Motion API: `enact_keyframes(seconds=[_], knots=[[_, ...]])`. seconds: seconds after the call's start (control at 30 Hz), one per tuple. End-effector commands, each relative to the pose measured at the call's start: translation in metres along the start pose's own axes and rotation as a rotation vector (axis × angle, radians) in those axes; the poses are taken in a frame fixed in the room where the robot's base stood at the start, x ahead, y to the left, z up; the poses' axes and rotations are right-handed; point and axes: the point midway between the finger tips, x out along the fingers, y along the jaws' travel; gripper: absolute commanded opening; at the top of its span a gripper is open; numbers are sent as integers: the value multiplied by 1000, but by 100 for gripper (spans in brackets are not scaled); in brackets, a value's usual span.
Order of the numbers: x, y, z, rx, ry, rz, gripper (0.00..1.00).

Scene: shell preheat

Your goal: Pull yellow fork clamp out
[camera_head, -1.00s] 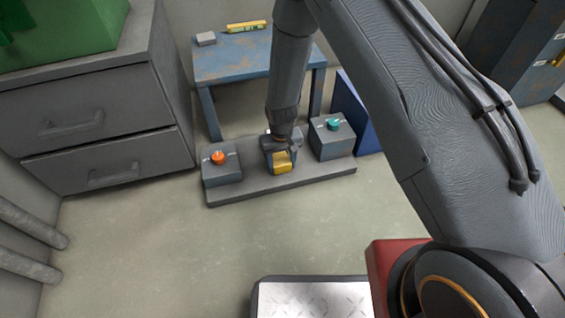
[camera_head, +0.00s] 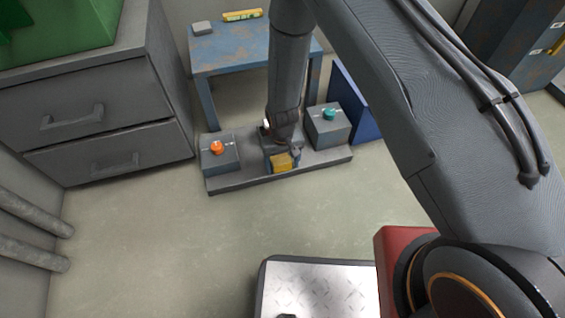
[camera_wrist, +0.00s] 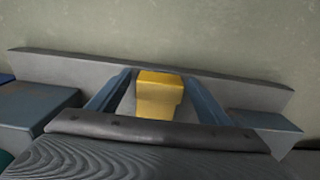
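The yellow fork clamp (camera_head: 281,162) sits at the front of the middle block on a low grey base plate (camera_head: 240,181). In the wrist view the clamp (camera_wrist: 158,95) shows as a yellow block in the centre. My gripper (camera_wrist: 157,77) reaches over it, with one blue-grey finger on each side. A gap shows between the left finger and the clamp. The right finger is closer, and I cannot tell whether it touches. In the head view my gripper (camera_head: 283,152) covers the middle block and the upper part of the clamp.
A box with an orange knob (camera_head: 216,147) stands left of the clamp, and one with a teal knob (camera_head: 329,114) stands right. A worn blue table (camera_head: 235,52) is behind. Grey drawers (camera_head: 90,115) stand at left.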

Motion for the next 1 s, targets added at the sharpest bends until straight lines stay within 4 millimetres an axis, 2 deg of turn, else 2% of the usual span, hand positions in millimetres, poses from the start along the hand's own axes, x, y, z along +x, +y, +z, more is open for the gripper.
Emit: enact_keyframes(seconds=[0.27,0.37,0.73,1.0], knots=[[-5,0,-2,0,4,-1,72],[-15,0,-2,0,6,-1,72],[-72,0,0,0,3,0,72],[-78,0,0,0,1,0,72]])
